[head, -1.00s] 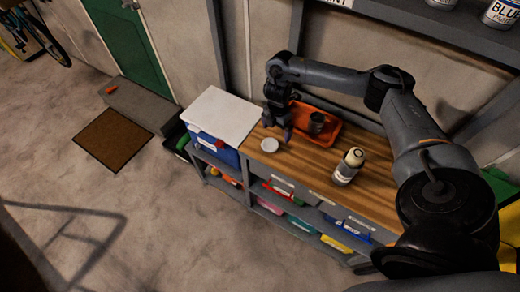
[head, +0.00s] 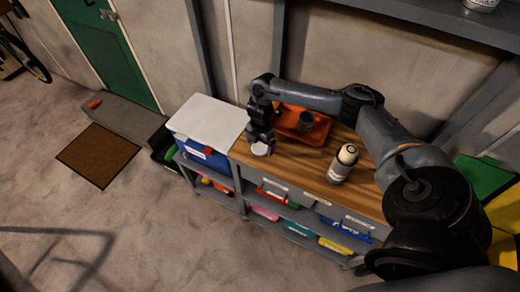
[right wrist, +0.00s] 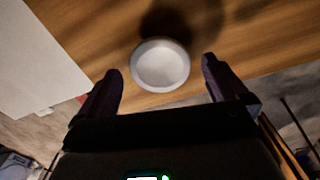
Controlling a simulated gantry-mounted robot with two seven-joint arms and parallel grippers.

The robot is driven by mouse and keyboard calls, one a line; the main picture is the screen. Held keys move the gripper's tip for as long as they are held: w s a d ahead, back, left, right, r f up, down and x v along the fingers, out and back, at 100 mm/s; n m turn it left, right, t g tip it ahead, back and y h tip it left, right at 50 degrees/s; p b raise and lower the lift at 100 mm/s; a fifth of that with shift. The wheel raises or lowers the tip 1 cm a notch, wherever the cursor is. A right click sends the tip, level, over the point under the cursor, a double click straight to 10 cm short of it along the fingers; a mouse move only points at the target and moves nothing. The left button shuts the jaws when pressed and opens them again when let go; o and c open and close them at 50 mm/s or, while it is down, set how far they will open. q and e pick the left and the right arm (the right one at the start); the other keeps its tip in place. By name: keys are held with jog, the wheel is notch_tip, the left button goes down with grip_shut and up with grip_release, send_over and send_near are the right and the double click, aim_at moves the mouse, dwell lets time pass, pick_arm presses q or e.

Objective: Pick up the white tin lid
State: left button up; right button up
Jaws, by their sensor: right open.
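The white tin lid (head: 260,149) is a small round disc lying on the wooden worktop (head: 296,170), near its left end. My right gripper (head: 262,145) is over the lid and partly covers it in the head view. In the right wrist view the whole lid (right wrist: 161,66) shows on the wood, between and a little beyond the two dark fingertips of the right gripper (right wrist: 160,80). The fingers are spread wide and nothing is between them in their grip. Exact height above the worktop cannot be told. My left gripper is not in view.
A white-lidded blue cooler (head: 208,122) stands just left of the lid. A bottle (head: 342,165) stands on the worktop further right. Bare wood lies between lid and bottle.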

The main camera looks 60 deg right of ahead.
jog(key=shift+f, duration=0.65)
jog(key=shift+c, duration=0.3)
jog(key=c, duration=1)
jog(key=shift+o, duration=0.2)
jog(key=shift+r, duration=0.15)
